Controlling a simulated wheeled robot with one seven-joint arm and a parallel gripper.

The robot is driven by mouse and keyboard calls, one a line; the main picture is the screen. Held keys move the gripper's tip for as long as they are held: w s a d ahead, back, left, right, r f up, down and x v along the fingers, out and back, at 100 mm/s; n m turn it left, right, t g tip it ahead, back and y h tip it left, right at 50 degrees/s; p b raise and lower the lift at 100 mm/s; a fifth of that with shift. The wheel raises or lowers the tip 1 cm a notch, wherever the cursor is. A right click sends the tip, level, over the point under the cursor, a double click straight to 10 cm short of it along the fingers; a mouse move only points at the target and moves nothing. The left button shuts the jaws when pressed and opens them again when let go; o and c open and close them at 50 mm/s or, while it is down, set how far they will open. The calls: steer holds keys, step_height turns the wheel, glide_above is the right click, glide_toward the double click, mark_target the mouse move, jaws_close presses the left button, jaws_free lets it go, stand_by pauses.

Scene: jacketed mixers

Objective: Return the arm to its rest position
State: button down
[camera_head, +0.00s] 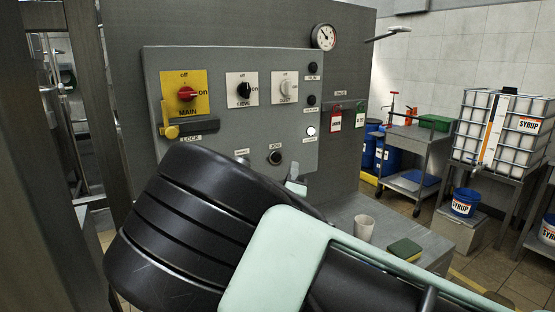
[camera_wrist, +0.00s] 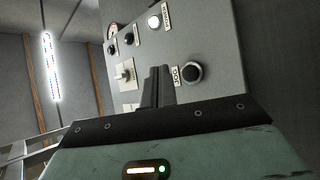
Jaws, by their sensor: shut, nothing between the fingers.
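My arm fills the lower middle of the head view, its black and pale green links in front of the control panel (camera_head: 225,125). My gripper (camera_wrist: 157,85) is shut and empty in the wrist view, its two dark fingers together and pointing at the panel. In the head view most of my gripper is hidden behind the arm. The JOG knob (camera_head: 275,158) is just right of the fingertips in the wrist view (camera_wrist: 192,73). I cannot tell whether the fingers touch the panel.
The panel carries a red MAIN switch (camera_head: 186,93) and a yellow lock (camera_head: 171,131). A cup (camera_head: 364,228) and a sponge (camera_head: 405,249) stand on a low grey surface (camera_head: 440,243) at right. A cart (camera_head: 408,140) and a syrup tank (camera_head: 500,125) are farther back.

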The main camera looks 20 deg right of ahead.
step_height(320, 180, down, 13)
steer(key=s+a+m+g+y, duration=0.1)
steer(key=s+m+g+y, duration=0.3)
steer(key=g, duration=0.4)
steer(key=s+a+f+g+y, duration=0.2)
steer(key=s+a+g+y, duration=0.2)
steer(key=s+a+y, duration=0.15)
steer(key=s+a+r+g+y, duration=0.3)
steer(key=s+a+g, duration=0.25)
steer(key=s, duration=0.75)
steer(key=s+d+r+n+g+h, duration=0.1)
steer(key=s+d+r, duration=0.1)
steer(key=s, duration=0.6)
steer(key=s+d+r+n+g+h, duration=0.1)
steer(key=s+d+r+g, duration=0.1)
steer(key=s, duration=0.6)
steer(key=shift+d+r, duration=0.15)
steer(key=shift+r, duration=0.65)
